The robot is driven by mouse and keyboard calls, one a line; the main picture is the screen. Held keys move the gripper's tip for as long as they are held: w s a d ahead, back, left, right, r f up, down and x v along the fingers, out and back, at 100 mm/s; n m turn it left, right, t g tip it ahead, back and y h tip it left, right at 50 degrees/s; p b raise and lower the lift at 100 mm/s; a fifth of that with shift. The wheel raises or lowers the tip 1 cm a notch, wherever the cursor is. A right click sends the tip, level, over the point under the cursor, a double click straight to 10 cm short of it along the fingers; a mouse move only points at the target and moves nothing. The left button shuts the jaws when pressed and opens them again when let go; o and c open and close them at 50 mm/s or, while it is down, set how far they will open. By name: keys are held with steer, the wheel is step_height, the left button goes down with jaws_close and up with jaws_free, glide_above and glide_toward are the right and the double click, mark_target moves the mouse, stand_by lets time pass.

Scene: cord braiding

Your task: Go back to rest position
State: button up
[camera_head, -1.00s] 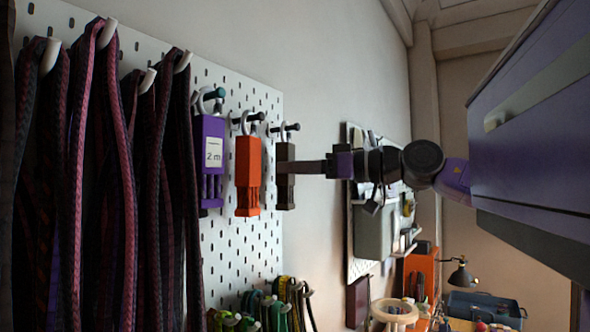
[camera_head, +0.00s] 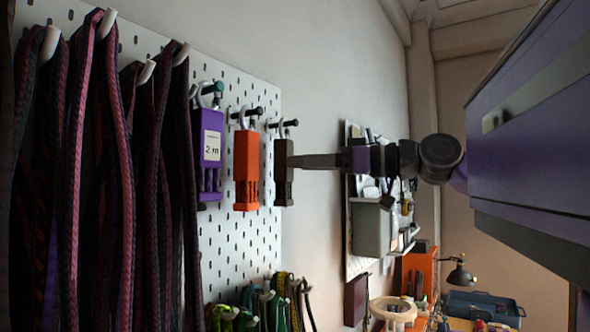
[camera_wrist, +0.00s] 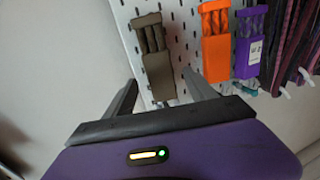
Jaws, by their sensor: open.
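My gripper (camera_head: 300,161) reaches left from my arm toward the pegboard in the head view. Its fingertips are close to a dark brown block (camera_head: 283,172) that hangs by a ring from a peg. In the wrist view my gripper (camera_wrist: 160,92) shows two spread fingers, and the brown block (camera_wrist: 156,55) hangs just beyond and between them. Contact cannot be told for sure. An orange block (camera_head: 246,170) and a purple block (camera_head: 208,150) with a white label hang to its left in the head view.
A white pegboard (camera_head: 240,235) carries the blocks and several hanging braided cords (camera_head: 120,150) at the left. A second board with a grey box (camera_head: 371,230) is on the wall behind my arm. A lamp (camera_head: 459,275) and an orange cabinet (camera_head: 415,270) stand lower right.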

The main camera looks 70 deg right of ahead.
steer(key=shift+s+b, duration=0.55)
steer(key=shift+s, duration=1.75)
